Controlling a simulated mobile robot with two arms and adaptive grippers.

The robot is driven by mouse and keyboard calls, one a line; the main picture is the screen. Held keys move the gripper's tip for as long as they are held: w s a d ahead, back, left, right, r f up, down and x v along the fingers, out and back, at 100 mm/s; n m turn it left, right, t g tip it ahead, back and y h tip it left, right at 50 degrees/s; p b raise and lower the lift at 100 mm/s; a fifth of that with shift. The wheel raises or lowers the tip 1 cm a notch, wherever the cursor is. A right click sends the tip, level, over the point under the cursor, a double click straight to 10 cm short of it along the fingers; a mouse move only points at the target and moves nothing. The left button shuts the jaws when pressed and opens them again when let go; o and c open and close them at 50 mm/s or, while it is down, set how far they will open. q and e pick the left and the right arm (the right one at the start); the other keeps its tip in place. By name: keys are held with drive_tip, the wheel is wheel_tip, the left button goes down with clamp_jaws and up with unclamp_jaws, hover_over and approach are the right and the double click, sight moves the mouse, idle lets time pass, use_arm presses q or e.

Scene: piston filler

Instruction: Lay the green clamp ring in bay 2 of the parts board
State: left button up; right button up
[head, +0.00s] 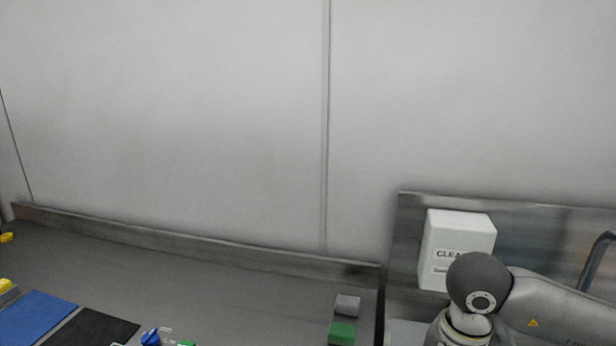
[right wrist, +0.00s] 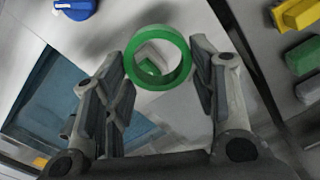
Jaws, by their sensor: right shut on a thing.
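The green clamp ring (right wrist: 157,30) is between the fingers of my right gripper (right wrist: 160,62) in the right wrist view. The gripper is shut on the ring's outer sides, and the ring's open hole faces the camera. A green and white object shows through the hole, below the ring. I cannot pick out the parts board or bay 2 for certain in either view. In the head view only the upper part of my right arm shows at the lower right. My left gripper is not in view.
The head view shows a blue mat (head: 38,316), a black mat (head: 95,329), a blue knob (head: 151,338), a grey block (head: 347,304) and a green block (head: 341,333) on the counter. A white dispenser (head: 456,235) hangs beside my right arm. The counter's rear is mostly clear.

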drive_tip(key=s+f+n, duration=0.1)
drive_tip(key=n, duration=0.2)
drive_tip(key=s+a+f+n, duration=0.1)
drive_tip(key=n, duration=0.2)
drive_tip(key=s+f+n, duration=0.1)
drive_tip(key=f+n, duration=0.1)
drive_tip(key=shift+s+a+n, duration=0.25)
drive_tip(key=shift+a+n, duration=0.1)
drive_tip(key=shift+n, duration=0.05)
drive_tip(key=shift+r, duration=0.1)
